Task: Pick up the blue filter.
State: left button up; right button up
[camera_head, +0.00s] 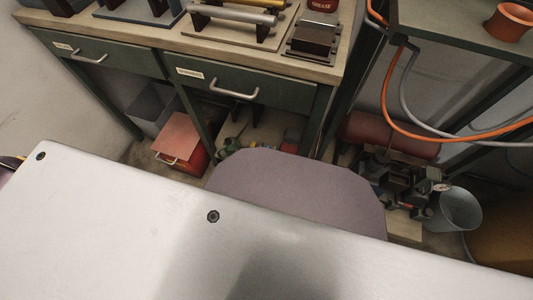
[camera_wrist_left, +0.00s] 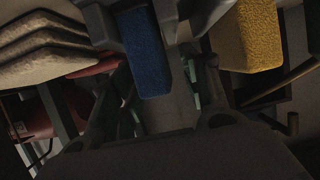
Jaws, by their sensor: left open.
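The blue filter (camera_wrist_left: 148,55) is a rough-textured blue block in the upper middle of the left wrist view. My left gripper (camera_wrist_left: 162,25) is open, its dark fingers reaching up on either side of the blue filter. The upper part of the filter is cut off or covered by dark parts, and I cannot tell whether a finger touches it. The head view does not show the blue filter or either gripper's fingers.
A yellow block (camera_wrist_left: 246,36) is right of the blue filter, and pale curved pieces (camera_wrist_left: 42,45) are at left. The head view shows a workbench (camera_head: 130,65) with drawers, a red box (camera_head: 181,143) below, and a bucket (camera_head: 455,209) with hoses at right.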

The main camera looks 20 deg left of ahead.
pick_arm(q)
jog(key=shift+w, duration=0.1)
jog(key=shift+c, duration=0.4)
jog(key=c, duration=0.8)
